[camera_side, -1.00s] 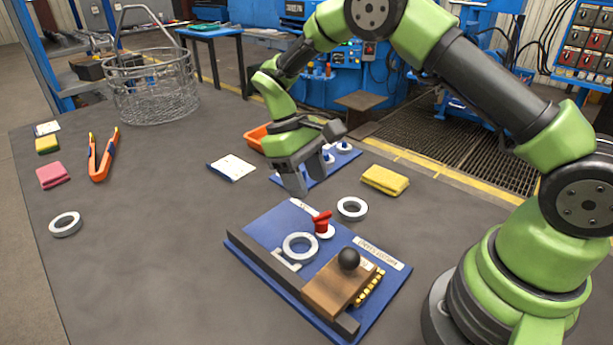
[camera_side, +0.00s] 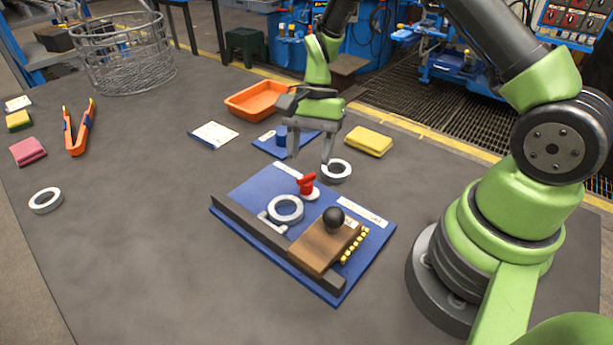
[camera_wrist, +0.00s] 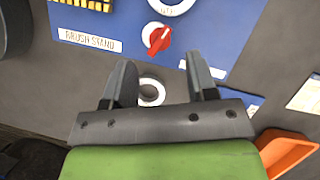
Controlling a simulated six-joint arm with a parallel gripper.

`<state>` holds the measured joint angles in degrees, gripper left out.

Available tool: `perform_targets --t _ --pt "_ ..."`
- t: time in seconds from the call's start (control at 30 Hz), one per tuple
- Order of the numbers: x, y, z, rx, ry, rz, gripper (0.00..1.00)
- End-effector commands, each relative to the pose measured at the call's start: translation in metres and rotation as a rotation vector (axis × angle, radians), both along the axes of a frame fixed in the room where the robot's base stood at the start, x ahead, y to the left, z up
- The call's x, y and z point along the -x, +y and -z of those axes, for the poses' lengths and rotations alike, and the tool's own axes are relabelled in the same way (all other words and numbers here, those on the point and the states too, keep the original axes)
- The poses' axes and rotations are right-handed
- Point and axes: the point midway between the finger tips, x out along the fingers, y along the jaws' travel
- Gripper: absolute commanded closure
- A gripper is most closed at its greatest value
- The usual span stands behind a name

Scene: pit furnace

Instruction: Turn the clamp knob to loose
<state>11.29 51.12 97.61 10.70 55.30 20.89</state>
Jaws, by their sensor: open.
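The red clamp knob (camera_side: 306,184) stands on a white round base on the blue board (camera_side: 243,191), beside a white ring (camera_side: 285,209). In the wrist view the knob (camera_wrist: 159,40) has a pointed red handle slanting across its white base. My gripper (camera_side: 309,160) is open and empty, pointing down above the far edge of the board, a little behind the knob. In the wrist view the fingers (camera_wrist: 163,79) are spread wide, and the knob lies ahead of them, roughly midway between the fingertips. They do not touch it.
A loose white ring (camera_side: 336,171) lies close to my gripper's right finger. A wooden block (camera_side: 318,252) with a black ball knob (camera_side: 333,219) sits on the board. A yellow sponge (camera_side: 368,141) and an orange tray (camera_side: 258,100) lie behind.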

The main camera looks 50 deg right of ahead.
Motion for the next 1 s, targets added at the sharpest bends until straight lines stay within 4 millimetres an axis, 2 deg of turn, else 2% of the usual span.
perform_targets --t 0.1,0.3,0.67,0.77,0.9,1.0 --pt "0.005 0.009 0.022 -0.001 0.006 -0.003 0.48" --pt "0.008 0.017 0.045 0.0 0.003 -0.003 0.48" --pt "0.009 0.019 0.051 0.002 0.0 -0.004 0.48" --pt "0.009 0.019 0.051 0.002 0.0 -0.004 0.66" --pt "0.009 0.019 0.051 0.002 0.0 -0.004 0.97" --pt "0.009 0.019 0.051 0.002 0.0 -0.004 0.97"
